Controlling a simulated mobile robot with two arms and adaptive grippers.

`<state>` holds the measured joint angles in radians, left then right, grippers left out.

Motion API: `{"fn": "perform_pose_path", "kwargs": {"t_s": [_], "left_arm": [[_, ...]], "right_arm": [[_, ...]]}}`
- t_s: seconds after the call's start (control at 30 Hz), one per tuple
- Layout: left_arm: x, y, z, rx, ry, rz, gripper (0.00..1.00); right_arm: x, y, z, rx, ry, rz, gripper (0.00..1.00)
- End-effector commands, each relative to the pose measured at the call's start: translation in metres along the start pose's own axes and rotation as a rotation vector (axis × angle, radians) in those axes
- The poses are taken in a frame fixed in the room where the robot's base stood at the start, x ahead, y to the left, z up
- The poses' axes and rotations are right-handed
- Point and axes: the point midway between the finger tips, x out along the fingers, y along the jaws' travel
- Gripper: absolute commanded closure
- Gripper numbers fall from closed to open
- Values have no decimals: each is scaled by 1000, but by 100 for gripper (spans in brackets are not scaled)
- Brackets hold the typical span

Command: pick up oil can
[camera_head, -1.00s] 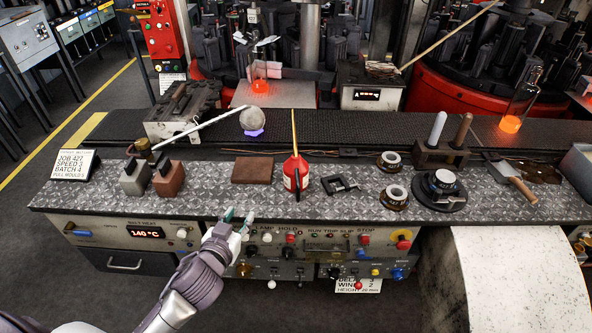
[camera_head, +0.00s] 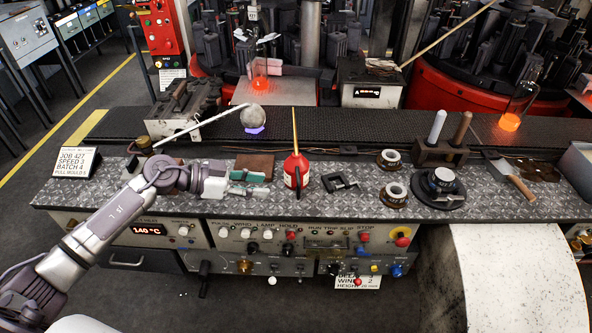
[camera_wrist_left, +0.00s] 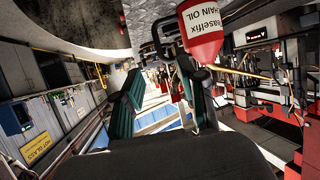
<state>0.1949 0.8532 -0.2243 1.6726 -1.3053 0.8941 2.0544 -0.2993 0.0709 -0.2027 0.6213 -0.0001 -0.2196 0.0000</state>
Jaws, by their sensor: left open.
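The oil can (camera_head: 297,172) is red with a white label and a long thin tan spout. It stands upright on the patterned metal bench top. My left gripper (camera_head: 264,184) is just left of the can, reaching towards it from the left with its fingers open and nothing held. In the left wrist view the can (camera_wrist_left: 204,36) appears upside down and cut by the top edge, with label text ending in "CHAIN OIL". There it lies beyond the right-hand finger of the open gripper (camera_wrist_left: 160,100), not between the fingers. My right gripper is not in view.
A brown block (camera_head: 254,163) lies behind my left gripper. A black bracket (camera_head: 339,182) lies close to the right of the can, with ring-shaped parts (camera_head: 394,194) further right. A control panel (camera_head: 310,240) fronts the bench. A dark conveyor belt (camera_head: 350,126) runs behind.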

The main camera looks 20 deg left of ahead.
Motion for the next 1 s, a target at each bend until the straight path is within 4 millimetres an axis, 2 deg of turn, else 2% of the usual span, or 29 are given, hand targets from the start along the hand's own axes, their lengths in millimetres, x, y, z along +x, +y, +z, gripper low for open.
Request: {"fn": "perform_pose_path", "kwargs": {"t_s": [0.03, 0.2, 0.47, 0.7, 0.83, 1.0], "left_arm": [[11, 0, -4, -1, 7, 1, 59], [43, 0, -4, -1, 8, -1, 59], [64, 0, -3, 1, 7, -1, 59], [99, 2, -3, -1, 8, 0, 59], [110, 1, -2, 1, 6, -1, 59], [111, 1, -2, 3, 5, -2, 59]], "right_arm": [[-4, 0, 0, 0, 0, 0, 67], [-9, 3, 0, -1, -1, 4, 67], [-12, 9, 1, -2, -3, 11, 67], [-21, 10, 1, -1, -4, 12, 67], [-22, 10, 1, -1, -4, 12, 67], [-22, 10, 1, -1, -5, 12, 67]]}}
